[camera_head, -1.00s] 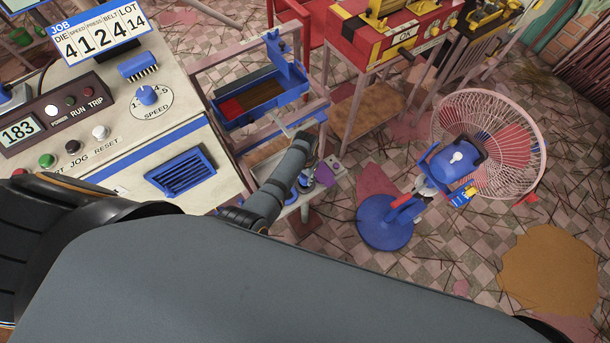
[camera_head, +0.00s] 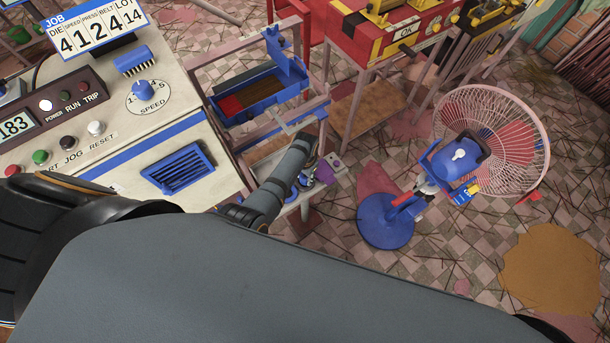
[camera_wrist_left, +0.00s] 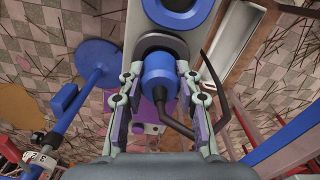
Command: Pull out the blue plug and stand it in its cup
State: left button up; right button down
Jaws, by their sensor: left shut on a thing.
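The blue plug (camera_wrist_left: 159,72) shows in the left wrist view as a short blue cylinder, with a dark cable bending off to its right. My left gripper (camera_wrist_left: 160,84) is shut on it, one finger on each side. A dark round socket or collar (camera_wrist_left: 162,42) sits right at the plug's far end; I cannot tell whether the plug is still seated in it. A blue ring-shaped cup (camera_wrist_left: 180,8) is just beyond, cut by the top edge. In the head view my left gripper (camera_head: 307,178) is small and partly hidden by its wrist. My right gripper is not in view.
A blue-framed tray (camera_head: 262,112) stands on the pink frame beyond my left wrist. The control console (camera_head: 130,165) is at left. A fan with a blue base (camera_head: 385,222) stands at right on the littered tile floor. A red machine (camera_head: 370,40) is behind.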

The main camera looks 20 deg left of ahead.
pick_arm(q)
jog(key=shift+f, duration=0.2)
jog(key=o, duration=1.2)
jog(key=shift+o, duration=0.2)
jog(key=shift+r, duration=0.15)
